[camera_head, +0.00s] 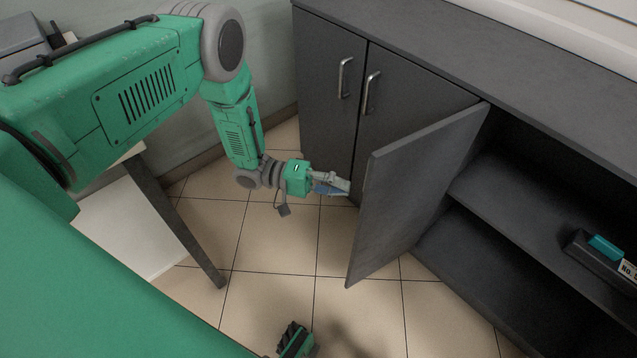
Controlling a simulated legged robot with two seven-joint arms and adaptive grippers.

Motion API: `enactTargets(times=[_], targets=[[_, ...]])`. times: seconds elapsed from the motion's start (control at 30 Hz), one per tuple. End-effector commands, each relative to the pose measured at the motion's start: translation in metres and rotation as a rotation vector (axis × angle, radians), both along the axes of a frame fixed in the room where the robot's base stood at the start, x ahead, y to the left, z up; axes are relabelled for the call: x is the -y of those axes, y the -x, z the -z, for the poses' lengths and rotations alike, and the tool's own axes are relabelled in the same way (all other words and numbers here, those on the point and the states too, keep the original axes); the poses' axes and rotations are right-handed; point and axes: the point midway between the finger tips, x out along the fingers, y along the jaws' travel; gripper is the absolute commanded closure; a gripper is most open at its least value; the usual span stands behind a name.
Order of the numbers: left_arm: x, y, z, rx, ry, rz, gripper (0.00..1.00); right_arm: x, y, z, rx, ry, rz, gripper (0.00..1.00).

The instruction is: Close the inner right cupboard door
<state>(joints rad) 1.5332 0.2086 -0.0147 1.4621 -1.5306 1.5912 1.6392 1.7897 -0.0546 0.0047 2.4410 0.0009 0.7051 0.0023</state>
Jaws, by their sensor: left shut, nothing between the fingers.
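The open cupboard door (418,190) is a plain dark grey panel that stands out from the cupboard front. Its hinged edge is at the cupboard, and its free edge is towards the left. No handle shows on the face I see; the other face is hidden. My left gripper (334,186) is shut and empty, just left of the door's free edge, on the side of the hidden face. I cannot tell whether its tips touch the door.
Two closed grey doors with metal handles (371,91) are left of the open door. Right of it, the open compartment has a shelf (510,196) holding a dark block with a teal top (605,246). A white table (125,230) stands at the left. The tiled floor (270,240) between is clear.

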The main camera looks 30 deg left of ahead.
Motion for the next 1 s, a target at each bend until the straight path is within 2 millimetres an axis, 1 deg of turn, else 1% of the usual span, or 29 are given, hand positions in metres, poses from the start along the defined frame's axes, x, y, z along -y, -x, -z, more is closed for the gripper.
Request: enactTargets(times=[0.03, 0.1, 0.2, 0.37, 0.77, 0.87, 1.0], targets=[[0.008, 0.007, 0.0, -0.005, 0.002, 0.001, 1.0, 0.0, 0.0, 0.002, 0.0, 0.0, 0.0, 1.0], [0.016, 0.012, 0.0, -0.003, 0.001, 0.0, 1.0, 0.0, 0.0, 0.003, 0.0, 0.0, 0.0, 1.0], [0.024, 0.017, 0.0, -0.003, 0.001, 0.0, 1.0, 0.0, 0.0, 0.004, 0.0, 0.0, 0.0, 1.0], [0.029, 0.02, 0.0, -0.001, 0.0, 0.0, 1.0, 0.0, 0.0, 0.004, 0.0, 0.0, 0.0, 1.0], [0.031, 0.021, 0.0, -0.002, 0.0, -0.004, 1.0, 0.0, 0.0, 0.004, 0.0, 0.0, 0.0, 1.0], [0.037, 0.023, -0.001, -0.003, 0.001, -0.016, 1.0, 0.0, 0.0, 0.002, 0.0, 0.0, 0.0, 1.0], [0.054, 0.029, -0.002, -0.005, 0.001, -0.053, 1.0, 0.0, 0.0, -0.003, 0.0, 0.0, 0.0, 1.0]])
